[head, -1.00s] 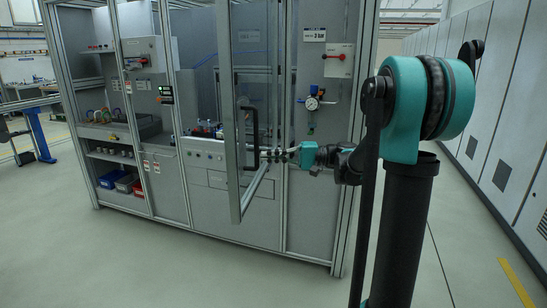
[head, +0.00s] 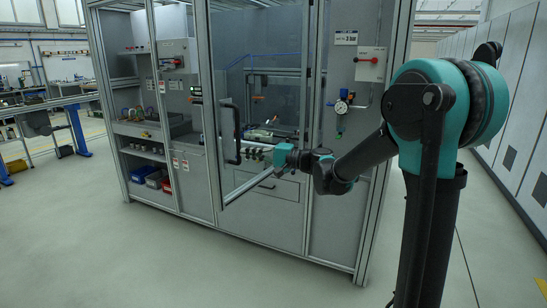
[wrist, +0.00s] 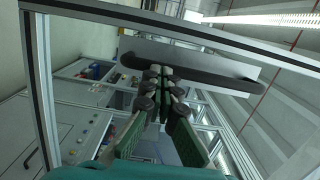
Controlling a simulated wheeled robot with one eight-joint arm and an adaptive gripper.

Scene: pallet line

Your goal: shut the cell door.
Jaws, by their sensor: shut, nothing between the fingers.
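The cell door (head: 207,130) is a clear panel in a metal frame. It stands ajar, with its handle-side edge swung out from the cell front. A black bar handle (head: 231,135) sits near that edge. My gripper (head: 250,153) is shut and empty, at the door panel to the right of the handle and near its lower end. In the wrist view, the closed fingertips (wrist: 160,75) lie close against the dark handle (wrist: 218,80), which runs across behind them. I cannot tell whether they touch the handle or the door.
The cell's right panel (head: 345,190) carries a pressure gauge (head: 341,107) and a red-handled switch (head: 370,65). Shelves with bins (head: 155,179) are at the left. Grey cabinets (head: 515,120) line the right. The floor in front of the cell is clear.

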